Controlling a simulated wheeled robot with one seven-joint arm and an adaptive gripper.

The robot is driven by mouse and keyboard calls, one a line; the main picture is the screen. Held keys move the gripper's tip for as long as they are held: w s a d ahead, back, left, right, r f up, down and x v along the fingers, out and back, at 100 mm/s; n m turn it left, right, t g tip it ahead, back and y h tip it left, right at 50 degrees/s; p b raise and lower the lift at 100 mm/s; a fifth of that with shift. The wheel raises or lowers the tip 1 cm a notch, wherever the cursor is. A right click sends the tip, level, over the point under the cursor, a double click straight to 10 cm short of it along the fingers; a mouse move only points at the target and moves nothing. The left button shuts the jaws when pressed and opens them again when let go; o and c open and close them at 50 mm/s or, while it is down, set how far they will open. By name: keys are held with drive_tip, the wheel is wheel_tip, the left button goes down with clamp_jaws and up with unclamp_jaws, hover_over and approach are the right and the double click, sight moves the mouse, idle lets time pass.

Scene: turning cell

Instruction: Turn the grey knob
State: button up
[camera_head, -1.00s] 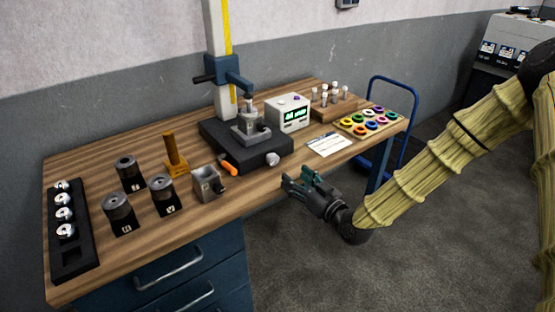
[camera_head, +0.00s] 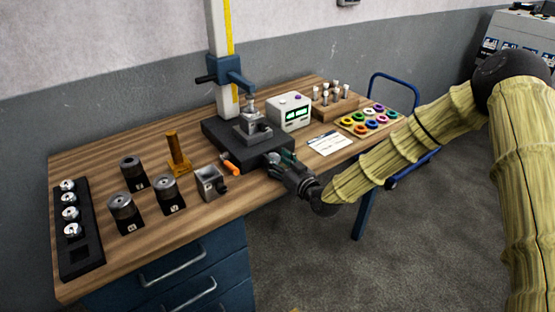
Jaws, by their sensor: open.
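The black base (camera_head: 218,138) of the measuring stand is on the wooden bench. The grey knob is on the front right of this base. In the present view my gripper covers it, so I cannot make out the knob itself. My gripper (camera_head: 278,161) is open, with its fingertips at the knob's place on the front of the base. I cannot tell whether the fingers are around the knob or touching it.
A display box (camera_head: 289,112), a white card (camera_head: 327,143) and a tray of coloured rings (camera_head: 369,120) are on the right. Blue drawers (camera_head: 175,282) are below the bench.

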drive_tip(key=shift+w, duration=0.1)
drive_tip(key=shift+c, duration=0.3)
drive_tip(key=c, duration=1)
drive_tip(key=shift+o, duration=0.2)
drive_tip(key=shift+a+f+n+b, duration=0.15)
drive_tip(key=shift+n+b, duration=0.85)
drive_tip(key=shift+b, duration=0.1)
drive_tip(key=shift+n+b, duration=0.9)
drive_tip(key=shift+n, duration=0.4)
drive_tip(key=o, duration=1)
drive_tip(key=v, duration=1.2)
